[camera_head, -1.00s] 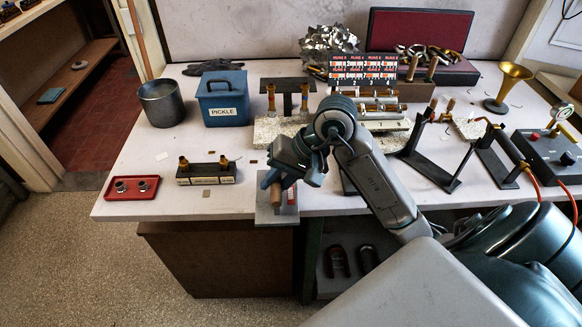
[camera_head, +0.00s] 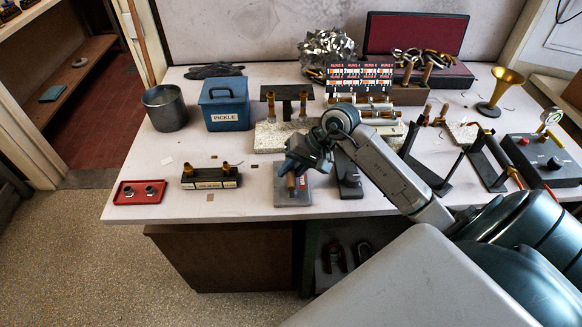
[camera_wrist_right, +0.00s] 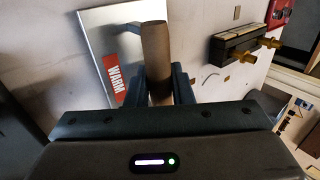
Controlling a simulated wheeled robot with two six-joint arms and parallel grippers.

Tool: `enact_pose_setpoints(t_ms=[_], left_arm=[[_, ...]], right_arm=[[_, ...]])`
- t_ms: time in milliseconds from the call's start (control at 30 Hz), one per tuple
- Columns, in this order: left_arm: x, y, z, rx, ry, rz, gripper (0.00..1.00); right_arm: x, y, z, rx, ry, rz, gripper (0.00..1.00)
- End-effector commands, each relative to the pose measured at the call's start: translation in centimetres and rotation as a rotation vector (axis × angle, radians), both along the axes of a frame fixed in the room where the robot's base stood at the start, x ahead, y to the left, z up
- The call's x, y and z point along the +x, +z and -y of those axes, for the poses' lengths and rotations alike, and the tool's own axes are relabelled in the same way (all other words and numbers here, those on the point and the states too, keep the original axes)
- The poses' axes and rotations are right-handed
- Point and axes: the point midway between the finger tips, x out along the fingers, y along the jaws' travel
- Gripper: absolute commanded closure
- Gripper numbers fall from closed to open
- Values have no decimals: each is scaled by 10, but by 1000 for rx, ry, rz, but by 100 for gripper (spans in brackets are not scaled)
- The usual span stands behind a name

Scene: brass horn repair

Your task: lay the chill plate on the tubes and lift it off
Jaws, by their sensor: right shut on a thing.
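A grey metal plate (camera_head: 283,198), which I take to be the chill plate, lies near the table's front edge with an upright brown handle (camera_head: 291,182). In the right wrist view the plate (camera_wrist_right: 98,30) shows a red WARM label (camera_wrist_right: 114,72). My right gripper (camera_head: 293,172) is shut on the handle (camera_wrist_right: 155,45), one finger on each side. I cannot tell whether the plate touches the table. Brass tubes stand in a dark labelled block (camera_head: 210,180) to the left. Silver tubes (camera_head: 375,112) lie in a pale rack behind. My left gripper is out of view.
A red tray (camera_head: 126,199) with two rings sits at the left front. A blue PICKLE box (camera_head: 224,112) and a grey pot (camera_head: 165,115) stand behind. A dark tool (camera_head: 349,188) is right of the plate; black stands (camera_head: 425,172) are further right.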

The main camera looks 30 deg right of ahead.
Motion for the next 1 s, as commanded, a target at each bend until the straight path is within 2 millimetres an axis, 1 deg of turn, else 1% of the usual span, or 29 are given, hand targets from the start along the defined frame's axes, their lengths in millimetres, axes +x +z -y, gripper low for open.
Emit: enact_pose_setpoints(t_ms=[267,300,400,667,800,867,1000], left_arm=[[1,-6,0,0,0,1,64],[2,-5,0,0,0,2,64],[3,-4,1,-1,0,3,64],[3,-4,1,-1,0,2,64],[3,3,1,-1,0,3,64],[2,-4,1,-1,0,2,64],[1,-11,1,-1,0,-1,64]], right_arm=[[1,-3,0,-1,1,3,100],[0,-2,0,-1,0,1,76],[0,-2,0,-1,0,1,58],[0,-1,0,0,-1,1,58],[0,3,0,0,0,0,58],[-1,4,4,-5,0,3,58],[-6,18,13,-7,1,5,58]])
